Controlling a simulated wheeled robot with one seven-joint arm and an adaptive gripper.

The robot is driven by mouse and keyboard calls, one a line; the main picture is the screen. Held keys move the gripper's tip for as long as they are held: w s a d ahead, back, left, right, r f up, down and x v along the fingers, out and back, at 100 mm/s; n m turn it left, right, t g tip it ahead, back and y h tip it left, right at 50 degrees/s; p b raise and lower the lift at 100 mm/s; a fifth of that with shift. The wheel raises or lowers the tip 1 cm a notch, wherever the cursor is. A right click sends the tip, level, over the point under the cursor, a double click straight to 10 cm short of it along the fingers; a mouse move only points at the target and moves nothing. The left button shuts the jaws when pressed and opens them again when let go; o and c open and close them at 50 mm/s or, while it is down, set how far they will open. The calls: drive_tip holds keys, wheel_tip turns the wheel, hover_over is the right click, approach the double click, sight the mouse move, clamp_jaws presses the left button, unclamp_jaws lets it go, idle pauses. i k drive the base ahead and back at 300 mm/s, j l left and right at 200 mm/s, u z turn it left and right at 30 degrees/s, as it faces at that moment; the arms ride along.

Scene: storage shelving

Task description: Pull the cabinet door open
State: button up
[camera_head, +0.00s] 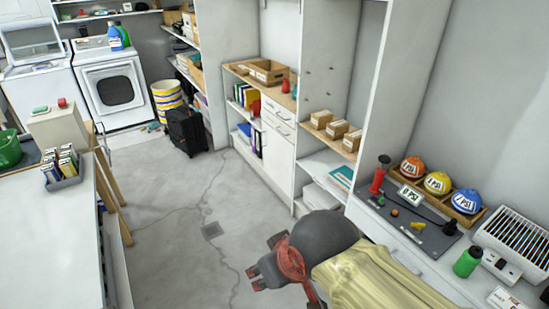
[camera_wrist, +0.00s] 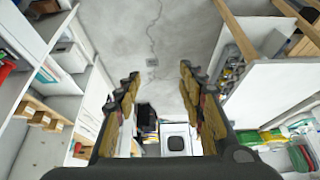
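A white cabinet (camera_head: 278,162) with a plain lower front that looks like a closed door stands in the shelving, in the middle of the head view. Two drawer fronts (camera_head: 279,122) with handles are above that panel. I cannot make out a handle on the panel itself. My gripper (camera_head: 264,258) is over the floor, nearer the camera than the cabinet and apart from it. In the wrist view my gripper (camera_wrist: 160,76) has its two fingers spread wide, with nothing between them. The cabinet door is not clearly seen in the wrist view.
Open shelves with boxes (camera_head: 338,128) adjoin the cabinet on the right. A white table (camera_head: 45,235) is at the left. A black suitcase (camera_head: 186,130) stands farther back. The cracked floor (camera_head: 180,215) between is clear.

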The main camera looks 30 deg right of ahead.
sight(278, 151)
drive_tip(key=i+l+z, duration=0.4)
drive_tip(key=i, duration=0.75)
drive_tip(key=i+l+z, duration=0.1)
drive_tip(key=i+z, duration=0.25)
drive_tip(key=i, duration=0.8)
drive_tip(key=i+j+z, duration=0.25)
drive_tip(key=i+z, duration=0.15)
drive_tip(key=i, duration=0.75)
